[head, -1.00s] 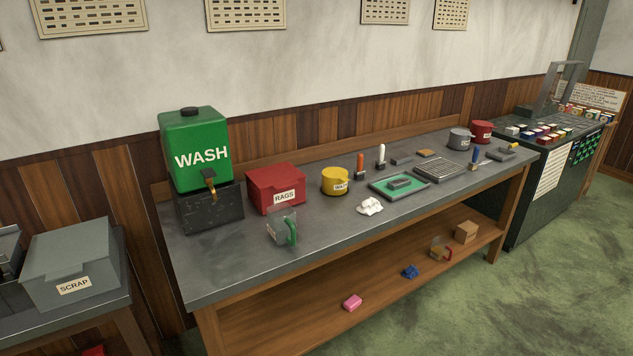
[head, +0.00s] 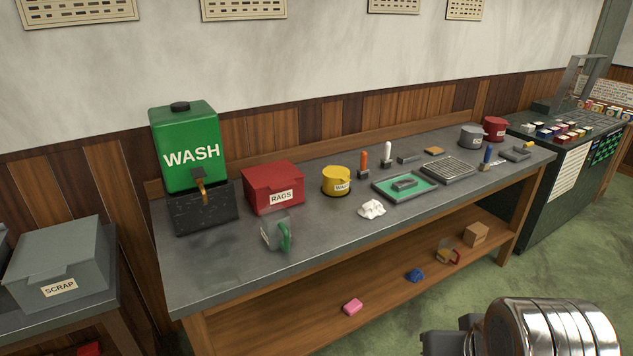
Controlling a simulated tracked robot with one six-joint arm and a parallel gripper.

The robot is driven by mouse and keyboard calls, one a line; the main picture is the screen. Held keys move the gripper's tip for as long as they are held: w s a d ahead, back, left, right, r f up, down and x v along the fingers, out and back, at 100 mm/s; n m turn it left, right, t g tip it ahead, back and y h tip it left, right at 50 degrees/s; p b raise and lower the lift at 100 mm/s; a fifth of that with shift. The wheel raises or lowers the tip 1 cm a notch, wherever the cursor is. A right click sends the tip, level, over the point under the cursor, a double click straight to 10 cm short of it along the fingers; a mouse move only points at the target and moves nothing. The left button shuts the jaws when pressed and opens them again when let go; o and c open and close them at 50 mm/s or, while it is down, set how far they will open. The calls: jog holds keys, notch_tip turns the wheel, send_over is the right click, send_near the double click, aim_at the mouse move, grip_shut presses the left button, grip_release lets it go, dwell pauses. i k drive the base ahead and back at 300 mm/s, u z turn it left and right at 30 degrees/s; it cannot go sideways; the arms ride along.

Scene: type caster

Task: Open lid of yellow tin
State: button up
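The yellow tin (head: 336,183) stands upright on the grey workbench, right of the red RAGS box, with a label on its front. Its yellow lid (head: 336,171) sits on top and looks closed. Part of my arm, a shiny metal link with dark parts, shows at the lower right corner, in front of the bench and well apart from the tin. My gripper's fingertips are not visible.
A grey SCRAP bin (head: 58,265) stands left. Green floor lies in front.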

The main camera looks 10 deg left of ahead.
aim_at(335, 172)
jog(key=u, duration=0.65)
jog(key=i, duration=1.2)
jog(key=u, duration=0.45)
